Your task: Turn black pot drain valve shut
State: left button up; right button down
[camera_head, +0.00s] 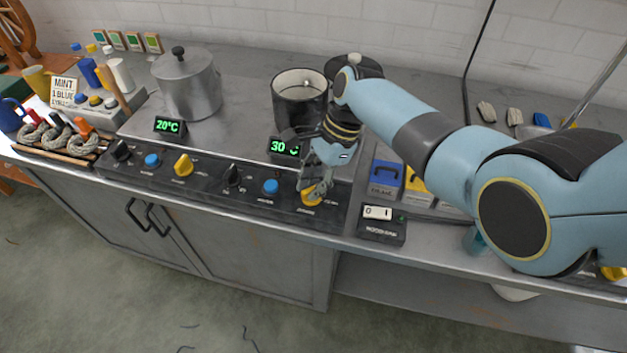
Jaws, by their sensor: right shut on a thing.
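The black pot (301,99) stands on the steel worktop behind the front control panel, with a display in front of it reading about 30. The yellow drain valve knob (309,197) is on the panel below that display, at the panel's right end. My right gripper (317,187) reaches down over this yellow knob and is shut on it, hiding part of it. The exact angle of the knob is hard to tell under the fingers. My left gripper is not in view.
A steel lidded pot (188,83) stands left, behind a 20°C display (170,126). Another yellow knob (183,165) and blue knobs (270,186) share the panel. A switch box (382,223) sits just right of my gripper. Wool skeins (58,137) lie far left.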

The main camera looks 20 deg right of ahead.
jog(key=n, duration=0.2)
jog(key=n+g+b, duration=0.1)
jog(key=n, duration=0.1)
jog(key=shift+w+n+g+h, duration=0.1)
jog(key=shift+n+g+h, duration=0.2)
jog(key=n+g+h+b, duration=0.1)
jog(key=n, duration=0.3)
jog(key=shift+a+n+b, duration=0.1)
jog(key=shift+n+b, duration=0.2)
jog(key=shift+n, duration=0.1)
jog(key=c, duration=1.3)
grip_release()
jog(key=v, duration=1.2)
jog(key=shift+w+a, duration=0.2)
jog(key=shift+a, duration=0.1)
